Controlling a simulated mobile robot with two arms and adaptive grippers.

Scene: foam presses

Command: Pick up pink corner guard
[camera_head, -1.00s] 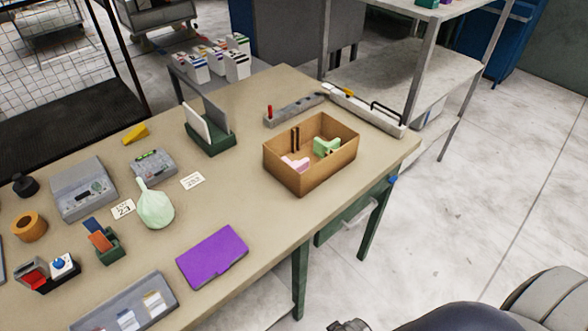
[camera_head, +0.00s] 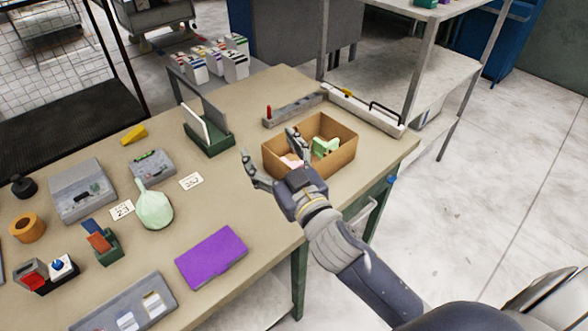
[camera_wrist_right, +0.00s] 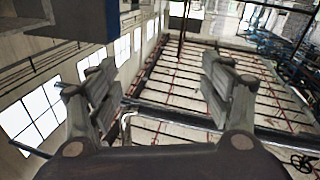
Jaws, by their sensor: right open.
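The pink corner guard (camera_head: 291,161) lies in the left part of an open cardboard box (camera_head: 341,163) on the table. Most of it is hidden behind my right gripper in the head view. A light green corner guard (camera_head: 324,147) lies to its right in the same box. My right gripper (camera_head: 271,149) is open and empty, raised in front of the box's near left side. In the right wrist view the gripper's fingers (camera_wrist_right: 160,88) are spread with nothing between them, and that camera faces walls and windows, not the box. My left gripper is not in view.
A green holder with upright plates (camera_head: 209,138) stands left of the box. A grey rail with a red peg (camera_head: 293,110) and a long tray (camera_head: 365,110) lie behind it.

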